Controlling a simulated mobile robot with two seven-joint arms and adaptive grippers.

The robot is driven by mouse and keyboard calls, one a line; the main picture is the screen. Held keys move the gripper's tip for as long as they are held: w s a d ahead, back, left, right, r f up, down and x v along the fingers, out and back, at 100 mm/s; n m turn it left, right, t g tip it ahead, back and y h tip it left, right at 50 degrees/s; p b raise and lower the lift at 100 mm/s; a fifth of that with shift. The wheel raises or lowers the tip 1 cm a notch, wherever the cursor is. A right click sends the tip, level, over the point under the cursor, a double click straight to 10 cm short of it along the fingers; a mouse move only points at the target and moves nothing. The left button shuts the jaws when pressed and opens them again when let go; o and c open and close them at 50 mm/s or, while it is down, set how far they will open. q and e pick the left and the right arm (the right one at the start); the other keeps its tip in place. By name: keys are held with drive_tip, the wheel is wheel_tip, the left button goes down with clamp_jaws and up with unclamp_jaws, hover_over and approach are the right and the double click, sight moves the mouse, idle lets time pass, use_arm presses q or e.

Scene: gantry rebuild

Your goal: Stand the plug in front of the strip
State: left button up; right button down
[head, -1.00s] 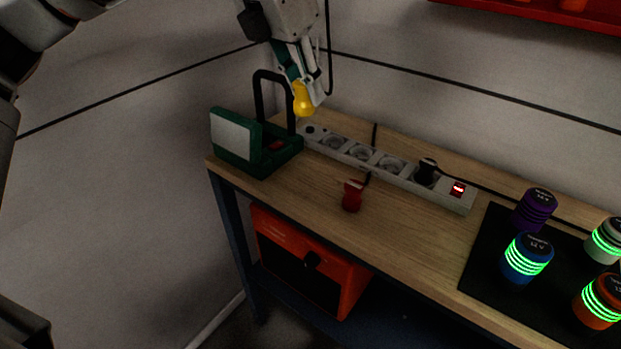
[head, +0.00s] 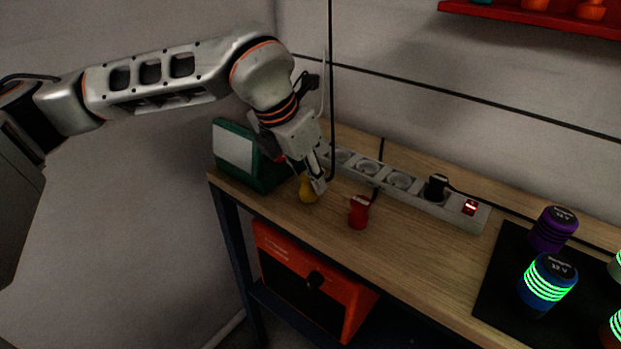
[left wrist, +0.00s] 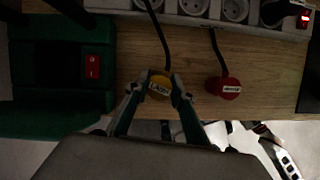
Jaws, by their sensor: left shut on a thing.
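My left gripper (head: 316,187) is shut on the yellow plug (head: 306,191). My right gripper is not in view.
A red plug (head: 358,212) stands on the bench (head: 410,245) right of the yellow one, with a gap between. A green case (head: 246,160) stands close on the left. A dark mat (head: 500,286) with glowing-banded cylinders is at right. The bench's front edge is near.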

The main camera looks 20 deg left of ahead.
use_arm(q)
drive_tip(key=shift+f, duration=0.3)
drive_tip(key=shift+r, duration=0.1)
drive_tip(key=shift+f, duration=0.2)
drive_tip(key=o, duration=1.1)
drive_tip(key=shift+o, duration=0.2)
